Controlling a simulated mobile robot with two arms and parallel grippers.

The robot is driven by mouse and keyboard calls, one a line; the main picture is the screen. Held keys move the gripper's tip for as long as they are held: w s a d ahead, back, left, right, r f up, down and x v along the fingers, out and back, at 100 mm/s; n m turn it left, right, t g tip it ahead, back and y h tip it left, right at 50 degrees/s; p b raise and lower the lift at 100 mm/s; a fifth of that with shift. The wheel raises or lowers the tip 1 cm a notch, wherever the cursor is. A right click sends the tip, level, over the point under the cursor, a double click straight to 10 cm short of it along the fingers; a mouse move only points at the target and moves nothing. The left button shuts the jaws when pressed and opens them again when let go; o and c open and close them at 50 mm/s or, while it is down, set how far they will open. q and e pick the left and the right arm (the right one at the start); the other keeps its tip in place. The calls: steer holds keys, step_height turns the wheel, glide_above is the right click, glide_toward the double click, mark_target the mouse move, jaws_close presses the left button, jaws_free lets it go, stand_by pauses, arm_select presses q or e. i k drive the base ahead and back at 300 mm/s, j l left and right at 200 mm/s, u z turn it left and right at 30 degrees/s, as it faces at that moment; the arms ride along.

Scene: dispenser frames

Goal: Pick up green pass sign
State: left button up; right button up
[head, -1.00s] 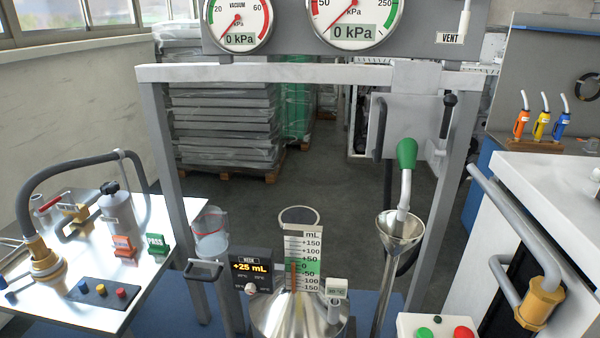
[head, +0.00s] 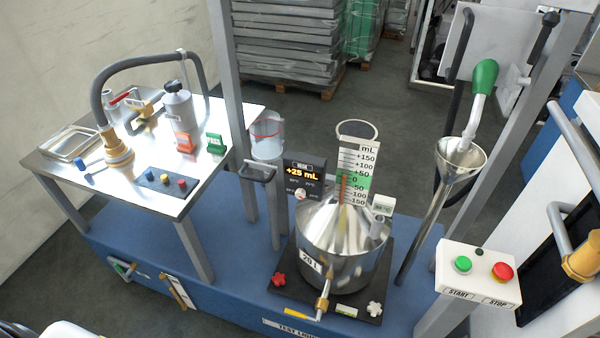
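The green pass sign (head: 215,143) stands on the steel side table (head: 228,108), near its right edge, in the head view. It is a small green block. Nothing touches the green sign.
A grey cylinder (head: 178,112), a hose with a brass fitting (head: 116,150) and a button panel (head: 166,181) share the table. A clear beaker (head: 267,136) stands to its right. A steel measuring can (head: 342,240) and a start-stop box (head: 478,272) are further right.

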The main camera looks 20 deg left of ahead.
mark_target(215, 141)
steer(key=j+z, duration=0.1)
steer(key=j, duration=0.65)
steer(key=i+j, duration=0.1)
steer(key=j, duration=0.7)
steer(key=i+z, duration=0.05)
